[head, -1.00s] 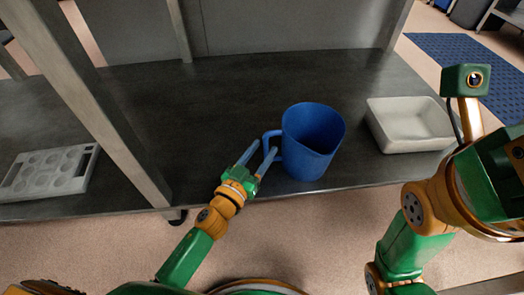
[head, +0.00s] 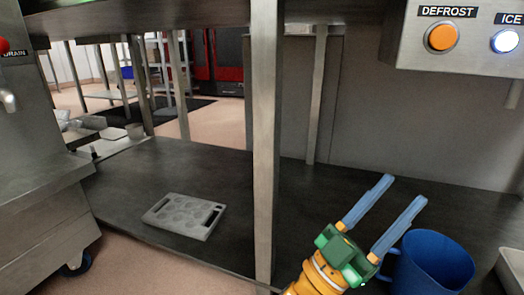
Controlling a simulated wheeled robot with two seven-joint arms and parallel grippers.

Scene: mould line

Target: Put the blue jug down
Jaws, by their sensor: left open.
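The blue jug (head: 432,262) stands upright on the dark lower shelf (head: 330,200) at the bottom right of the head view. Its lower part is cut off by the frame edge. My left gripper (head: 396,201) is open, with its two blue fingers apart and nothing between them. It is just left of the jug, near the handle (head: 391,267), and one finger overlaps the jug's rim in the picture. I cannot tell whether they touch. My right gripper is not in view.
A metal post (head: 264,150) rises left of my gripper. A grey mould tray (head: 184,216) lies on the shelf left of it. A pale bin (head: 513,268) is at the right edge. A panel with DEFROST (head: 441,38) and ICE (head: 505,41) buttons hangs above.

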